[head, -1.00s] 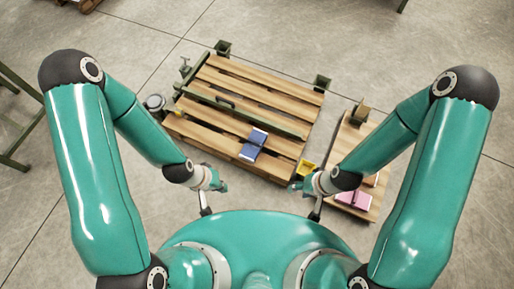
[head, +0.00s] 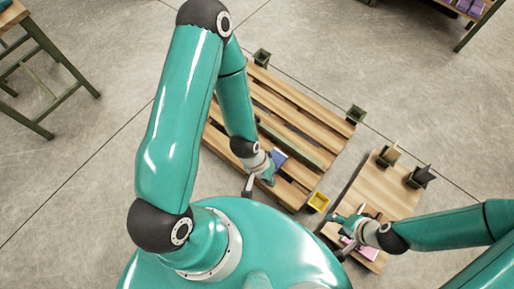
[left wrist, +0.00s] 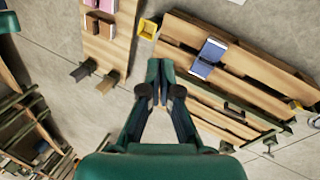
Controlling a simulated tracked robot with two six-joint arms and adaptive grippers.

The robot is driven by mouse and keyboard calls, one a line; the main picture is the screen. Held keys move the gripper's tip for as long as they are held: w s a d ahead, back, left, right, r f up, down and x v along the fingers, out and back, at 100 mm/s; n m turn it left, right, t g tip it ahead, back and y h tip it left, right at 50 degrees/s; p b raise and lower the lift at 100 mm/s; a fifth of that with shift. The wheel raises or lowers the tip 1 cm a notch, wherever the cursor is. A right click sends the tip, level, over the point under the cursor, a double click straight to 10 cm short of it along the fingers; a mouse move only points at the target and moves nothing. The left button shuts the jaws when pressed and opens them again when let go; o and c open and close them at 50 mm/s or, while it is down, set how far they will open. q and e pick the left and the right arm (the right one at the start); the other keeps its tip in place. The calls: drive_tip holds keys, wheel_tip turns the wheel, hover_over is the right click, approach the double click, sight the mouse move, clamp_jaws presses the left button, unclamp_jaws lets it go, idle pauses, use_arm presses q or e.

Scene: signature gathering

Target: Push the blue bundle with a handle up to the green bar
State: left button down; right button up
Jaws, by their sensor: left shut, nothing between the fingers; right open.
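The blue bundle (head: 280,157) lies on the slatted pallet near its front edge, partly hidden by my left gripper in the head view. It also shows in the left wrist view (left wrist: 208,58), to the right of my fingertips. My left gripper (head: 268,174) is shut and empty, close to the bundle's near side; in the left wrist view its fingertips (left wrist: 160,72) appear apart from the bundle. The green bar (left wrist: 258,119) runs across the slats beyond the bundle, with a dark handle on it. My right gripper (head: 340,220) is open and empty beside the side board.
A yellow bin (head: 318,201) stands at the pallet's near corner. The side board (head: 372,185) carries a pink bundle (head: 364,250) and blocks at its far end.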

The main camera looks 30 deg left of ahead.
drive_tip(key=o, duration=0.8)
wheel_tip(320, 180, down, 5)
drive_tip(key=b, duration=0.5)
drive_tip(key=shift+f, duration=0.15)
drive_tip(key=shift+c, duration=0.2)
use_arm(q)
drive_tip(key=w+a+f+n+y+b, duration=0.1)
drive_tip(key=w+a+f+n+b, duration=0.15)
drive_tip(key=f+n+b, duration=1.1)
drive_tip(key=w+a+f+n+y+b, duration=0.15)
drive_tip(key=a+f+n+b, duration=0.25)
drive_tip(key=f+n+b, duration=1)
drive_tip(key=w+a+f+n+y+b, duration=0.15)
drive_tip(key=a+f+n+b, duration=0.35)
drive_tip(key=f, duration=1.6)
drive_tip(key=shift+n+g, duration=0.25)
drive_tip(key=shift+g, duration=0.05)
drive_tip(key=shift+w+d+r, duration=0.15)
drive_tip(key=shift+w+d, duration=0.1)
drive_tip(key=shift+w, duration=0.35)
drive_tip(key=shift+w+d+r, duration=0.2)
drive_tip(key=shift+w+d, duration=0.05)
drive_tip(key=shift+w, duration=0.4)
drive_tip(key=shift+w+d+r, duration=0.15)
drive_tip(key=shift+w+d, duration=0.1)
drive_tip(key=shift+w, duration=0.35)
use_arm(e)
wheel_tip(320, 180, down, 32)
drive_tip(key=shift+f, duration=0.25)
